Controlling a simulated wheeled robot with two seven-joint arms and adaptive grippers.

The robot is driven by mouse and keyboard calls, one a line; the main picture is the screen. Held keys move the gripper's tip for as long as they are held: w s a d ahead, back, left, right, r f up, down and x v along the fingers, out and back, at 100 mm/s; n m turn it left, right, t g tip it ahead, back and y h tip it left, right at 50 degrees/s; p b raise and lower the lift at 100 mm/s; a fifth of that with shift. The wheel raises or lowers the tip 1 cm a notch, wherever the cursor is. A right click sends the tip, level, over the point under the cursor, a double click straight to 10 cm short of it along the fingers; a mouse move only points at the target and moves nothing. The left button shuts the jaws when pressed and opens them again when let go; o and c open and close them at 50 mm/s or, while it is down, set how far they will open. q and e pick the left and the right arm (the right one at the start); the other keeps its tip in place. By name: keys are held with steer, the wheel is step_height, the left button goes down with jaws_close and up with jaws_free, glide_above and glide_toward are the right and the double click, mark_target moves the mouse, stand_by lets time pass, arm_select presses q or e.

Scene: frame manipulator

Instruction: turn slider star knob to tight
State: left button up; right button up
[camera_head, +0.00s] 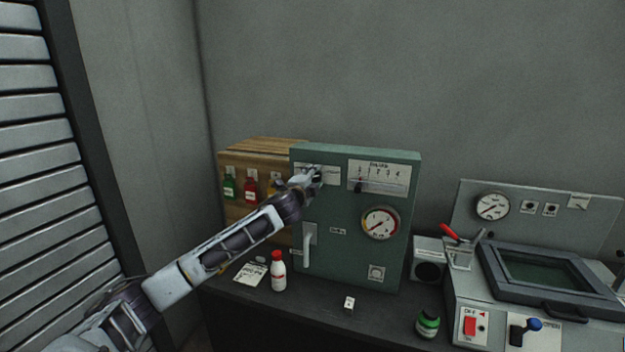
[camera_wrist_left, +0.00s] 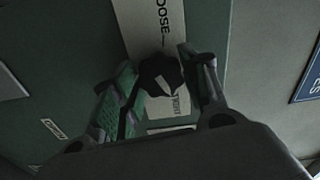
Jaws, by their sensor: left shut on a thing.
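A black star knob (camera_wrist_left: 160,76) with a pale pointer mark sits on a white label plate (camera_wrist_left: 155,22) with the words LOOSE and TIGHT, on the green panel box (camera_head: 340,225). In the left wrist view the pointer mark lies toward the TIGHT side of the plate. My left gripper (camera_wrist_left: 158,85) has its fingers on both sides of the knob and is shut on it. In the head view the left gripper (camera_head: 312,182) is at the upper left of the panel and mostly hides the knob. My right gripper is not in view.
The panel also has a slider scale (camera_head: 378,176), a round gauge (camera_head: 380,222) and a white handle (camera_head: 308,243). A red-capped bottle (camera_head: 278,272) and a green bottle (camera_head: 427,324) stand on the dark bench. A grey machine (camera_head: 540,290) is at the right.

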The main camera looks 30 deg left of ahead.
arm_select(q)
steer(key=shift+f+m, duration=0.1)
steer(key=shift+m, duration=0.5)
steer(key=o, duration=1)
steer(key=shift+s, duration=0.1)
steer(key=v, duration=1.1)
steer(key=shift+s, duration=0.35)
stand_by(0.4)
stand_by(0.5)
steer(key=shift+d+f, duration=0.1)
